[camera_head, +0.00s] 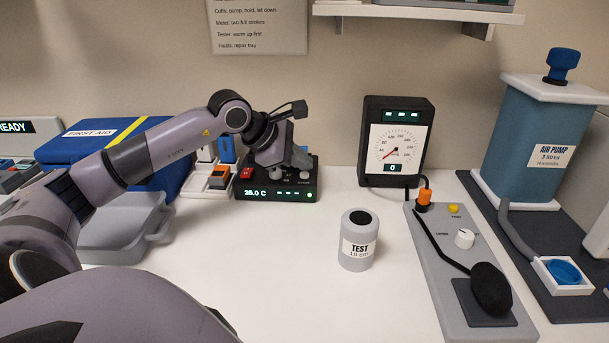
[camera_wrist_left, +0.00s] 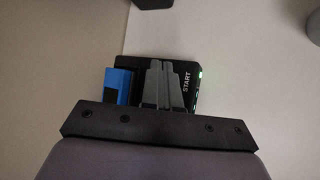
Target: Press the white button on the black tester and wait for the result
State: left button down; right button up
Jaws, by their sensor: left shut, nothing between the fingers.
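The black tester (camera_head: 262,193) stands on the white bench against the back wall. Its green display reads 36.0 C, with small green lights to the right. My left gripper (camera_head: 283,168) is shut and empty, with its fingers over the tester's top. A pale round part (camera_head: 305,174) shows at the right of the top; I cannot tell whether it is the white button. In the left wrist view the shut fingers (camera_wrist_left: 164,84) lie across the tester (camera_wrist_left: 196,98), beside the word START. No white button shows there, and contact cannot be told. My right gripper is out of view.
A blue first aid case (camera_head: 90,140) and a grey tray (camera_head: 118,232) lie left. A grey TEST cylinder (camera_head: 358,247) stands mid-bench. A gauge (camera_head: 397,140), a grey panel with a black bulb (camera_head: 491,289) and an air pump (camera_head: 535,135) are right. The front middle is clear.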

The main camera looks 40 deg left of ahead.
aim_at(301, 178)
pick_arm(q)
jog(key=shift+f+b, duration=0.45)
jog(key=shift+b, duration=0.05)
dwell(0.6)
dwell(0.3)
jog(key=shift+r+p, duration=0.6)
jog(key=shift+r, duration=0.3)
jog(key=shift+r, duration=0.1)
notch_tip(301, 178, up, 5)
jog(key=p, duration=0.3)
jog(key=shift+p, duration=0.35)
dwell(0.4)
